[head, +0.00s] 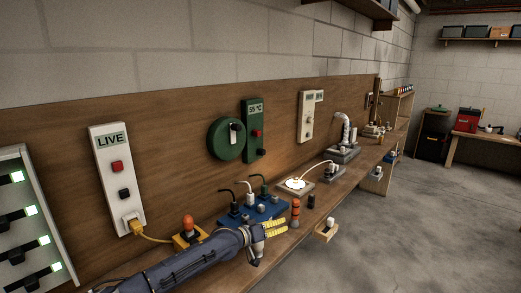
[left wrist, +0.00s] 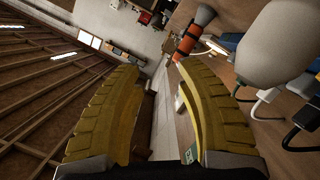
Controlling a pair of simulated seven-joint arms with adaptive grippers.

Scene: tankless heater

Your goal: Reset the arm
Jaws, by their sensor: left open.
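My left arm comes in from the lower left in the head view. Its gripper (head: 275,228), with yellow fingers, is held over the front part of the wooden bench, close to the blue block with plugs. In the left wrist view the two yellow ribbed fingers (left wrist: 158,115) are spread apart, with nothing between them. An orange and dark cylinder (head: 295,212) stands just right of the fingertips. It also shows beyond the fingers in the left wrist view (left wrist: 188,42). My right gripper is not in view.
The blue block (head: 262,210) holds several cabled plugs. A yellow block with an orange knob (head: 188,232) is left of it. The LIVE panel (head: 118,180) and green unit (head: 253,130) are on the back board. A small wooden box (head: 326,231) juts from the bench front. Floor at right is clear.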

